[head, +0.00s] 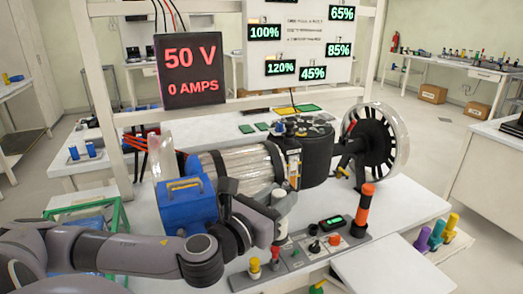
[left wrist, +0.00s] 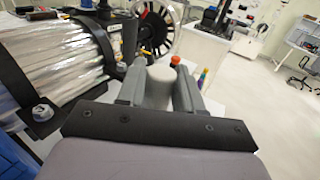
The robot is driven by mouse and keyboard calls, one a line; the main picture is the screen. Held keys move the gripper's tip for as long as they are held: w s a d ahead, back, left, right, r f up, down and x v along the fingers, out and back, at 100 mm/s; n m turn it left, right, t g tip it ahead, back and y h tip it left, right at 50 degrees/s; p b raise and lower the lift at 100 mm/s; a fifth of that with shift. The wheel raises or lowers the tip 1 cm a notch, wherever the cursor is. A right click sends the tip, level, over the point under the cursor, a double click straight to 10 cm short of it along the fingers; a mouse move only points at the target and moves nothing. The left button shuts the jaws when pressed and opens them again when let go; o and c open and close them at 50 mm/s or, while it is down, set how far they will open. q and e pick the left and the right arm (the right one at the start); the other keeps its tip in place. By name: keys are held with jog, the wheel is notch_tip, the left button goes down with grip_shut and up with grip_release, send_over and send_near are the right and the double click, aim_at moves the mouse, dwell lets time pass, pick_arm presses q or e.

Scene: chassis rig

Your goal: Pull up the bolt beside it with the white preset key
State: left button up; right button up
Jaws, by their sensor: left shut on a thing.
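My left gripper (head: 283,203) is shut on a whitish cylinder, which looks like the white preset key (head: 287,199). In the left wrist view the same cylinder (left wrist: 160,86) stands between the two grey fingers (left wrist: 160,92). It is held in front of the large ribbed silver cylinder of the rig (head: 240,166), above the control panel. Its lower end is partly hidden by the gripper. A bolt head (left wrist: 42,112) shows on a black flange at the left of the wrist view. I cannot tell whether it is the bolt named in the task. My right gripper is not in view.
The control panel (head: 302,258) has knobs and a small green display. An orange and black post (head: 363,210) stands at its right. A blue box (head: 187,203) is left of my gripper. Purple, teal and yellow keys (head: 437,230) stand far right.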

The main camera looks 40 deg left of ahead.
pick_arm(q)
jog(key=s+d+f, duration=0.3)
jog(key=d+f, duration=0.5)
jog(key=d, duration=0.1)
jog(key=shift+f+h, duration=0.4)
